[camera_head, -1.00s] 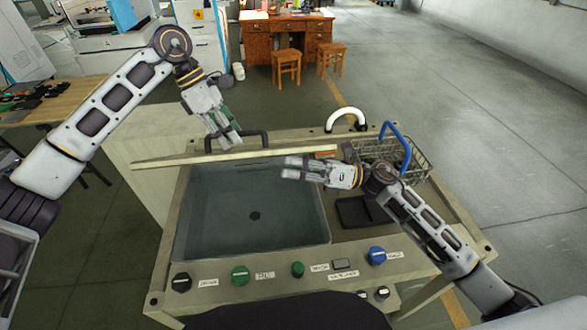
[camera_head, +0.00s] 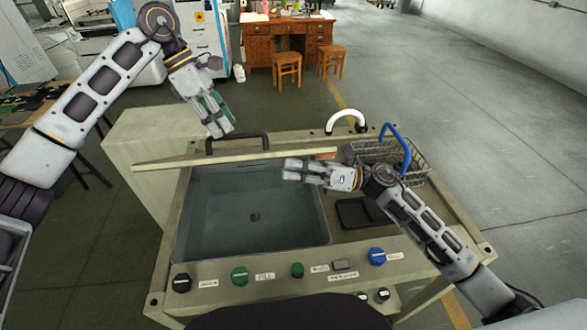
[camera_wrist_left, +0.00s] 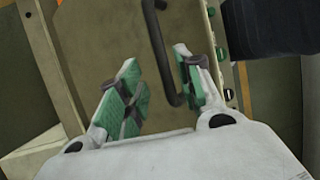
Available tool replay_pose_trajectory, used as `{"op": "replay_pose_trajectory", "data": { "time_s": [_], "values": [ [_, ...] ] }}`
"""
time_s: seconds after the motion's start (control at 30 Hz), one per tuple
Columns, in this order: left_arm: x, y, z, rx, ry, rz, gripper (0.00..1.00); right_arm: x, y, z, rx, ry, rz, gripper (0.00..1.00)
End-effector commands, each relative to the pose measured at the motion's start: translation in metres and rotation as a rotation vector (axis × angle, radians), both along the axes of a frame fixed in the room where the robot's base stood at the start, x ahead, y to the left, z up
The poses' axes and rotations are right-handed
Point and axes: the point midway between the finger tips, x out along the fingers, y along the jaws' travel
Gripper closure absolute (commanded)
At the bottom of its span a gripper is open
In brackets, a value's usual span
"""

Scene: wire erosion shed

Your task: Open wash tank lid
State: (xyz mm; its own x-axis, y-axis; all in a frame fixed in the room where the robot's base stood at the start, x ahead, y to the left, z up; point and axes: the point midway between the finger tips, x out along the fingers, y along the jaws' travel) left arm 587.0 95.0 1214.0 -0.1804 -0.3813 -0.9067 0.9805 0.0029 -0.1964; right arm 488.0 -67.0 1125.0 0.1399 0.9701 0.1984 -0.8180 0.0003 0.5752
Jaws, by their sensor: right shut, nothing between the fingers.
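The wash tank lid (camera_head: 180,163) stands raised along the back of the open tank, nearly edge-on in the head view. Its black handle (camera_head: 237,136) is on the far side. My left gripper (camera_head: 223,132) is above and behind the lid, close to the handle, with its fingers apart. In the left wrist view, the handle (camera_wrist_left: 165,55) appears beyond the open green-padded fingers, nearer the right one; I see no grip on it. My right gripper (camera_head: 288,169) is shut and empty over the tank's right side, near the lid's right end. The tank basin (camera_head: 255,195) is uncovered.
A wire basket (camera_head: 412,163) with a blue handle stands behind my right wrist. A white curved pipe (camera_head: 346,116) rises at the back. Knobs, including a green one (camera_head: 240,276), line the front panel. A pale cabinet (camera_head: 140,150) stands left.

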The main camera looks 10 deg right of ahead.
Motion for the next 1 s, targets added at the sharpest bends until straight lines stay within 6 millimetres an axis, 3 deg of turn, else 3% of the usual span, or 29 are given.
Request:
{"op": "replay_pose_trajectory", "data": {
  "time_s": [0.3,0.5,1.0],
  "values": [
    [0.008,0.018,0.045,-0.001,-0.002,0.000,0.65,0.000,0.000,0.001,0.001,-0.001,0.000,1.00],
    [0.012,0.026,0.063,0.000,-0.001,0.000,0.65,0.000,0.000,0.001,0.001,-0.001,0.000,1.00],
    [0.013,0.029,0.070,0.000,0.000,0.000,0.65,0.000,0.000,0.001,0.001,-0.001,0.000,1.00]
  ]
}}
